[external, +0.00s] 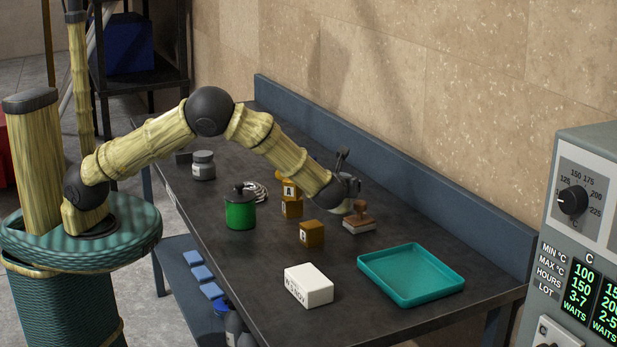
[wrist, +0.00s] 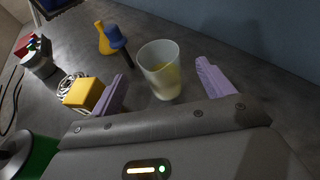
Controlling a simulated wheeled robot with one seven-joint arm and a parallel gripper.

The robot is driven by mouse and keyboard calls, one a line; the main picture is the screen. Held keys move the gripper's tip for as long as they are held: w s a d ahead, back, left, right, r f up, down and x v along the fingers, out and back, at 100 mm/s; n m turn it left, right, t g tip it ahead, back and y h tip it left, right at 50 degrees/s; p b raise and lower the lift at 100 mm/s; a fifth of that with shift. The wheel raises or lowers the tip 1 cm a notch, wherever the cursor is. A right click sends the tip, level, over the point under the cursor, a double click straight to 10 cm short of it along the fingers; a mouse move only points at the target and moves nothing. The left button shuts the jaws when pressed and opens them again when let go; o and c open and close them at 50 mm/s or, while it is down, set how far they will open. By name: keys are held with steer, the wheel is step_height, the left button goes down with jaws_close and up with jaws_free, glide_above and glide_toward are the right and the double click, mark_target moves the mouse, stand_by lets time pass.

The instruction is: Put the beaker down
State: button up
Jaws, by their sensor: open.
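In the wrist view a clear, slightly yellowish beaker (wrist: 160,72) stands upright on the dark table. My gripper (wrist: 158,76) is open, with its two purple fingers spread on either side of the beaker's near part and a gap showing at each side. In the external view my gripper (external: 347,188) is low over the far side of the table, behind the wooden-handled stamp. The beaker cannot be made out clearly there.
On the table (external: 240,310) are a teal tray (external: 372,270), a white box (external: 308,286), a stamp (external: 360,219), lettered yellow blocks (external: 312,233), a green pot (external: 240,212), a wire coil (external: 257,191) and a grey jar (external: 203,166). A blue-and-yellow item (wrist: 114,37) stands left of the beaker.

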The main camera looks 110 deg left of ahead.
steer(key=v, duration=0.3)
steer(key=shift+d, duration=0.25)
stand_by(0.5)
steer(key=s+d+n+h, duration=0.1)
steer(key=s+d+f+n+h, duration=0.1)
steer(key=s+d, duration=0.1)
steer(key=s+d+f+n+h, duration=0.1)
steer(key=d+h, duration=0.1)
steer(key=shift+s+d, duration=0.15)
steer(key=shift+d, duration=0.05)
steer(key=s+d+n+h, duration=0.1)
steer(key=d, duration=0.2)
steer(key=s+d+n+t+h, duration=0.1)
steer(key=s+d+n+h, duration=0.1)
steer(key=d, duration=0.2)
steer(key=s+d+n+t+h, duration=0.1)
steer(key=s+d, duration=0.1)
steer(key=d, duration=0.1)
steer(key=shift+s+d+f+n+h, duration=0.15)
steer(key=shift+d+f+n+h, duration=0.25)
steer(key=s+d+r+n+t+h, duration=0.1)
steer(key=s+d+n, duration=0.3)
steer(key=d, duration=0.4)
steer(key=s+d+r+n+t+h, duration=0.2)
steer(key=s+d+n+h, duration=0.2)
steer(key=s+d, duration=0.3)
steer(key=shift+d+h, duration=0.3)
steer(key=shift+d, duration=0.6)
